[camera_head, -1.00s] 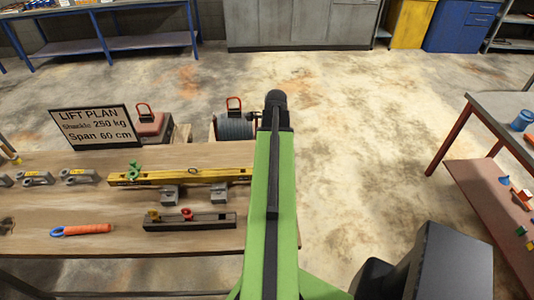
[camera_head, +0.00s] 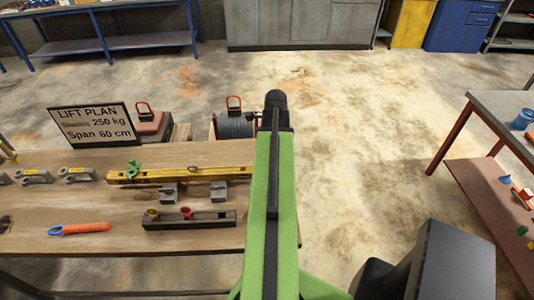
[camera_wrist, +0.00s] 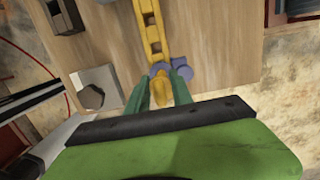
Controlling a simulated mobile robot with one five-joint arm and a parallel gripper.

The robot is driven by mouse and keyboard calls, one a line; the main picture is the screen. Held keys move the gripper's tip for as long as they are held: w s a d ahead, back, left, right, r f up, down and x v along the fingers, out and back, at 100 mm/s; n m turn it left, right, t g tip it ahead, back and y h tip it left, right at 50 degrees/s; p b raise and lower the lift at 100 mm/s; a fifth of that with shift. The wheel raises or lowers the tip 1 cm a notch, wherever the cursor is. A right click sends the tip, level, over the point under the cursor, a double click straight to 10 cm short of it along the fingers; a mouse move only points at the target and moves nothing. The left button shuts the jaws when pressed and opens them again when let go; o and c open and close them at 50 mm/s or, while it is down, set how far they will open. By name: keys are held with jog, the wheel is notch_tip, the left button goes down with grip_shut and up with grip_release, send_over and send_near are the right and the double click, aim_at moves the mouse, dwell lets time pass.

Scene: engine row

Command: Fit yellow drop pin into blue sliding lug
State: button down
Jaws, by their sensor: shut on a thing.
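In the wrist view my gripper (camera_wrist: 161,84) has two green fingers shut on the yellow drop pin (camera_wrist: 161,93). The blue sliding lug (camera_wrist: 182,73) lies just beyond the fingertips, at the near end of a yellow beam (camera_wrist: 150,28). The pin's far end overlaps the blue lug in the picture. I cannot tell whether it is in the lug or only above it. In the head view the yellow beam (camera_head: 180,175) lies across the bench. There my green arm hides the gripper, the pin and the lug.
The wooden bench (camera_head: 110,215) carries a black rack (camera_head: 190,220) with small coloured pieces, an orange-handled tool (camera_head: 80,229), grey shackles and a LIFT PLAN sign (camera_head: 93,124). Grey blocks (camera_head: 169,193) stand by the beam. Open floor lies right of my arm.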

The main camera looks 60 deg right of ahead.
jog(key=shift+f+b, duration=0.8)
jog(key=shift+f, duration=0.1)
jog(key=c, duration=1)
grip_release()
jog(key=shift+c, duration=0.2)
jog(key=shift+r, duration=0.15)
notch_tip(320, 180, up, 17)
jog(key=s+d+p, duration=0.1)
jog(key=s+p, duration=0.1)
jog(key=p, duration=1.5)
